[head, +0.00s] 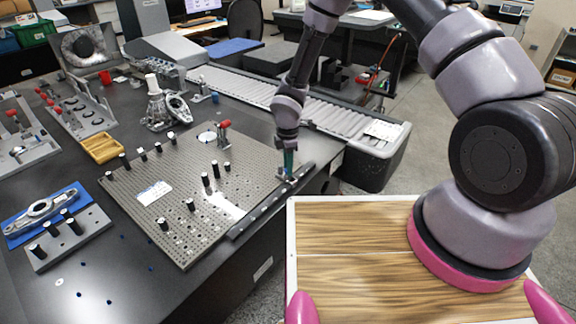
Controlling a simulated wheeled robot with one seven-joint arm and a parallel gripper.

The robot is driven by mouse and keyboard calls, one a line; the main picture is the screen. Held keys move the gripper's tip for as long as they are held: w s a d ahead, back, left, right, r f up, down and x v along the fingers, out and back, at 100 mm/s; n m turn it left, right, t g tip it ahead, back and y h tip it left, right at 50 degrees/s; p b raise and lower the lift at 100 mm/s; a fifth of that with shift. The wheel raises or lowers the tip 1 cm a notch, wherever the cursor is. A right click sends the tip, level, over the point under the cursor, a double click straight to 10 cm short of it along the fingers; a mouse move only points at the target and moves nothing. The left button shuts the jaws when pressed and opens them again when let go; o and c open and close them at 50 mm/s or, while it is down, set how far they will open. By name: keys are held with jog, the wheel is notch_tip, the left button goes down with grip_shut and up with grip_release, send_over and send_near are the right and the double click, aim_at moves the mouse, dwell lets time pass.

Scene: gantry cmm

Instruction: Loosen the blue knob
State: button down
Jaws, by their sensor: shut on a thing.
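My gripper (288,168) points down at the right corner of the perforated fixture plate (130,199). It is shut on the blue knob, which is mostly hidden between and behind the fingers. A small metal clamp piece (284,178) shows just under the fingertips, by the plate's edge. At this size I cannot tell how far the knob is turned.
Black posts (190,204) and a red-topped clamp (224,132) stand on the plate. A dark rail (262,212) runs along its right edge. A metal housing (157,108) and a yellow tray (101,148) lie behind it. A roller conveyor (335,119) stands beyond.

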jog(key=shift+n, duration=0.3)
jog(key=c, duration=0.6)
grip_release()
jog(key=shift+r, duration=0.1)
notch_tip(320, 180, up, 11)
jog(key=shift+f, duration=0.2)
